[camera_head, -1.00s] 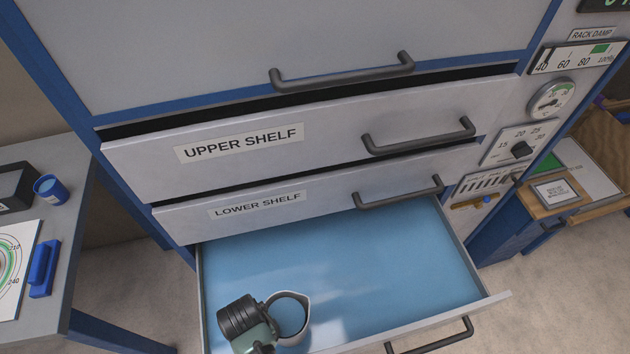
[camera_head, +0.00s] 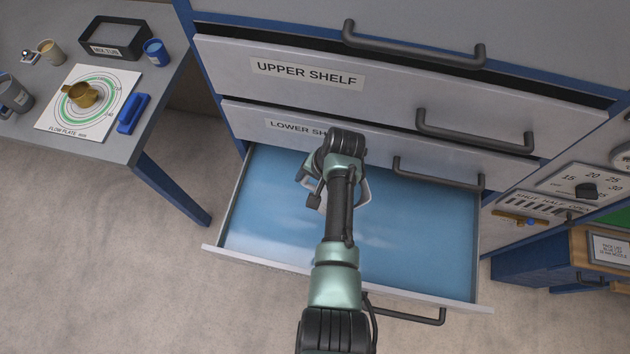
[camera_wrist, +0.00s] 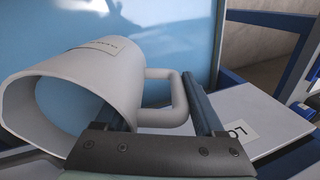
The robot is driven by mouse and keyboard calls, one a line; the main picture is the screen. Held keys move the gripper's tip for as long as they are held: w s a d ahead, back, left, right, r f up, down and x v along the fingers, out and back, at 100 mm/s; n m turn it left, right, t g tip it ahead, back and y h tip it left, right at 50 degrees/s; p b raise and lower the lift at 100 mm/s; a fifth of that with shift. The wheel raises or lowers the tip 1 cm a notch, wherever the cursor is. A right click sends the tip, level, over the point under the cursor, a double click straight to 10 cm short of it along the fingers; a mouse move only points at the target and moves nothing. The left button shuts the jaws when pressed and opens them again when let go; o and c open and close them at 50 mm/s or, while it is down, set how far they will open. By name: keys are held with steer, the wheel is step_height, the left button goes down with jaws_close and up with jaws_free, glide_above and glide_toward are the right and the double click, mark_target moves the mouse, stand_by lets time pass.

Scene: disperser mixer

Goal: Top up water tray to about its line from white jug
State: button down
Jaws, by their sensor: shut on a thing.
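The water tray (camera_head: 415,235) is the pulled-out bottom drawer with a glossy blue inside. I cannot make out its line or the water's depth. The white jug (camera_wrist: 120,65) shows large in the wrist view, its wide mouth toward the left and a small label on its side. I cannot see water in it. My gripper (camera_wrist: 158,100) is shut on the jug's handle. In the head view my gripper (camera_head: 335,190) is above the back part of the tray, and my arm hides most of the jug; only a pale edge shows.
The UPPER SHELF drawer (camera_head: 400,100) and LOWER SHELF drawer (camera_head: 380,150) stand slightly out above the tray, with dark handles. At left a grey table (camera_head: 130,130) holds a flow plate, cups and a black box. A vent slider panel (camera_head: 540,207) is at right.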

steer(key=shift+w+a+f+t+y+b, duration=0.1)
steer(key=shift+f+t+y+b, duration=0.15)
steer(key=shift+y+b, duration=0.3)
steer(key=shift+w+a+f+t+y+b, duration=0.15)
steer(key=shift+t+y+b, duration=0.25)
steer(key=shift+y, duration=0.25)
step_height(320, 180, down, 2)
steer(key=t+y+b, duration=0.1)
steer(key=y+b, duration=0.1)
steer(key=b, duration=0.2)
steer(key=shift+s+d, duration=0.15)
steer(key=shift+d+r+y+b, duration=0.1)
steer(key=shift+r+y+b, duration=0.05)
steer(key=shift+y+b, duration=0.3)
steer(key=shift+s+d+r+t+y, duration=0.1)
steer(key=shift+r+t+y, duration=0.1)
steer(key=shift+t+y, duration=0.05)
steer(key=shift+s+d+r+t+y+b, duration=0.15)
steer(key=shift+d+r+t+y+b, duration=0.3)
steer(key=shift+y+b, duration=0.25)
stand_by(2.2)
steer(key=shift+s+d+r+t+y+b, duration=0.15)
steer(key=shift+d+r+t+y+b, duration=0.1)
steer(key=shift+y+b, duration=0.35)
stand_by(1.9)
